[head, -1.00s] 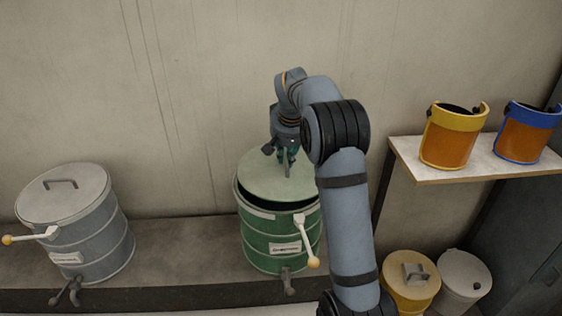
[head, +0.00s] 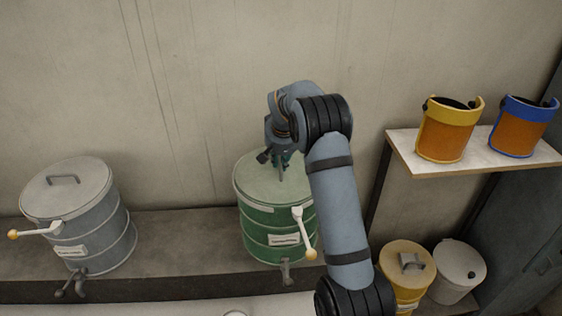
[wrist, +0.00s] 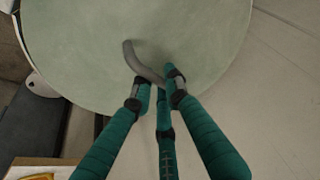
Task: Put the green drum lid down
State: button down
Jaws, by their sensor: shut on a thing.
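The green drum (head: 268,233) stands upright on the bench, with a white lever and a spout on its front. Its pale green lid (head: 257,188) sits over the drum's top, with no dark gap showing at the front rim. My gripper (head: 281,163) is above the lid, shut on its handle. In the wrist view, my teal fingers (wrist: 160,90) close around the grey curved handle (wrist: 141,62), and the lid (wrist: 130,25) fills the upper part. My arm hides the drum's right side in the head view.
A grey lidded drum (head: 78,217) stands on the bench to the left. Yellow and blue face shields (head: 449,130) (head: 523,130) stand on a shelf at right. A yellow bin (head: 405,270) and a white bin (head: 458,270) stand below. The bench between the drums is clear.

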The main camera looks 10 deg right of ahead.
jog(key=c, duration=1.7)
grip_release()
jog(key=shift+r, duration=0.3)
jog(key=b+v, duration=0.2)
jog(key=v, duration=0.9)
jog(key=shift+s+r, duration=0.25)
jog(key=shift+r, duration=0.05)
